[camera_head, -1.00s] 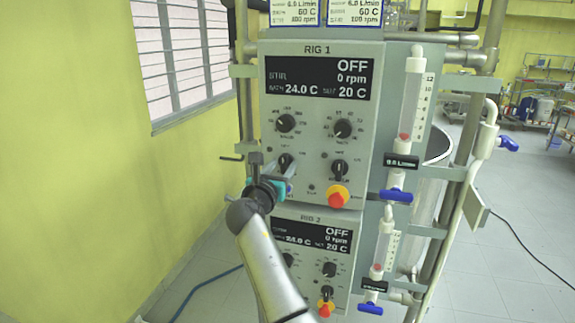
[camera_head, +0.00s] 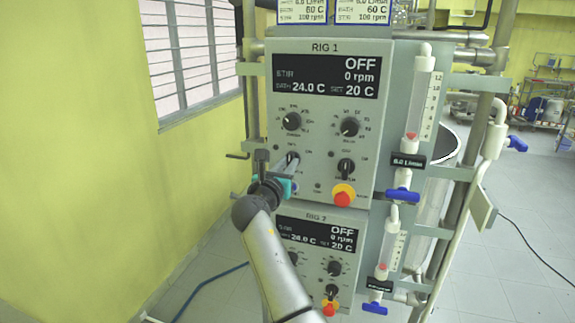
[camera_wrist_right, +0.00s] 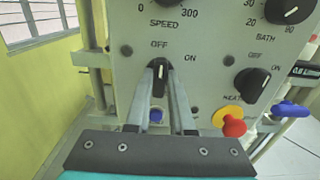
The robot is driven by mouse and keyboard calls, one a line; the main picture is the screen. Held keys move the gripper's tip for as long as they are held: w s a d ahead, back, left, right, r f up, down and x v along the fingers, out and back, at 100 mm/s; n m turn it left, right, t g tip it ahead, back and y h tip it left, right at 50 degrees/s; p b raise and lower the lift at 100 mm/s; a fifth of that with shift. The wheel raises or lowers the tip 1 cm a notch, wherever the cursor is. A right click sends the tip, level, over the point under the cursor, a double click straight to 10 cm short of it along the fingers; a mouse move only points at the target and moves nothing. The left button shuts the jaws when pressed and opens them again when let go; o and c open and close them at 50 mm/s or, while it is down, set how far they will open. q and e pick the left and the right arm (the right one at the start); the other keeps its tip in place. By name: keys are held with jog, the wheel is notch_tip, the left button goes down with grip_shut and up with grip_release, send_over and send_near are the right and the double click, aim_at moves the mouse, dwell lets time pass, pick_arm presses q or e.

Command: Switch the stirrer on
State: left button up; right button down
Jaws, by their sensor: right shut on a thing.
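The rig 1 control panel (camera_head: 325,120) faces me, and its display (camera_head: 325,77) reads STIR OFF, 0 rpm. The stirrer's black OFF/ON knob (camera_wrist_right: 159,73) sits under the SPEED dial in the right wrist view, its white mark pointing up near OFF. My right gripper (camera_wrist_right: 158,88) reaches to this knob, with one finger on each side of it, shut on it. In the head view my right gripper (camera_head: 291,166) comes to the panel from the lower left and partly covers the knob. My left gripper is not in view.
The heat knob (camera_wrist_right: 252,82) and a red stop button on a yellow base (camera_wrist_right: 230,124) are to the right of the stirrer knob. The rig 2 panel (camera_head: 316,240) is below. Flowmeters with blue valves (camera_head: 402,195) are at the right. Steel frame posts flank the panels.

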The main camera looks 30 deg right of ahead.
dwell(0.4)
jog(key=m+b, duration=0.1)
jog(key=m, duration=0.5)
jog(key=m+b, duration=0.2)
jog(key=m, duration=0.3)
jog(key=shift+s+d+f+m, duration=0.1)
jog(key=shift+s+d+m, duration=0.1)
jog(key=shift+m, duration=0.2)
dwell(0.4)
jog(key=c, duration=0.8)
grip_release()
